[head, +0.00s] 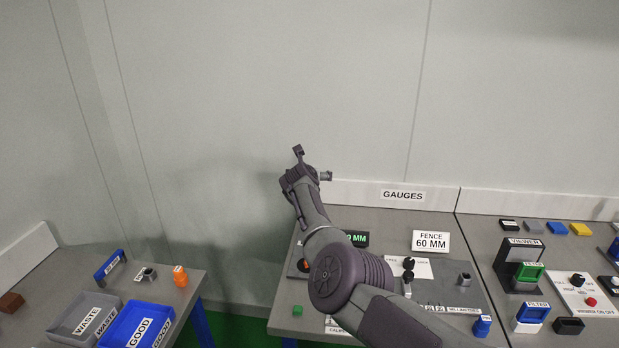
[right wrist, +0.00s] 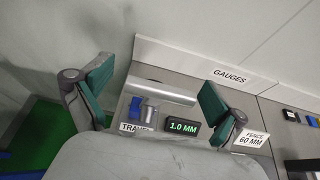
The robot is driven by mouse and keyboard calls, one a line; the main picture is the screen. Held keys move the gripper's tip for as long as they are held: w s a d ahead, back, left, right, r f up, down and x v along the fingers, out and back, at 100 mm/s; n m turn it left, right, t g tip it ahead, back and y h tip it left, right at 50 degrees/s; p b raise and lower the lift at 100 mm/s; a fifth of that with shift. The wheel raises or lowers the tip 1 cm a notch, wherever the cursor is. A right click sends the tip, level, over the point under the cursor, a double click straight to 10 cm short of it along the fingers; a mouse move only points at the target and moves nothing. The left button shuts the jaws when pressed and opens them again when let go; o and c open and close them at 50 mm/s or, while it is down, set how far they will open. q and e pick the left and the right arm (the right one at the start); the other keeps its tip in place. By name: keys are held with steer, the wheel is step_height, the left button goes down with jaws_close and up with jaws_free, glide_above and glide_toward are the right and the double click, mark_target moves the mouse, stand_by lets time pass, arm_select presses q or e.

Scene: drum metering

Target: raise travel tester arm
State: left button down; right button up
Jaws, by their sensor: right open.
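The travel tester shows in the right wrist view, with a label reading "TRAVEL" (right wrist: 133,128), a blue part (right wrist: 135,108) and a lit display reading "1.0 MM" (right wrist: 183,126). A light grey bar (right wrist: 162,93) lies across the view above these parts, apparently the tester arm. My right gripper (right wrist: 157,78) is open, its green-padded fingers to either side of the bar; contact cannot be told. In the head view, my right gripper (head: 312,166) is over the back of the gauges table, and my arm hides most of the tester. The display (head: 357,239) is partly covered. My left gripper is not in view.
A "GAUGES" board (head: 403,195) runs along the wall behind the table. A "FENCE 60 MM" sign (head: 430,242) stands right of the display. A side table at left holds grey (head: 62,322) and blue (head: 122,335) bins. A viewer station (head: 520,265) stands at right.

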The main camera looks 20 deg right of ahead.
steer(key=v, duration=0.7)
steer(key=shift+f, duration=0.2)
steer(key=shift+d, duration=0.15)
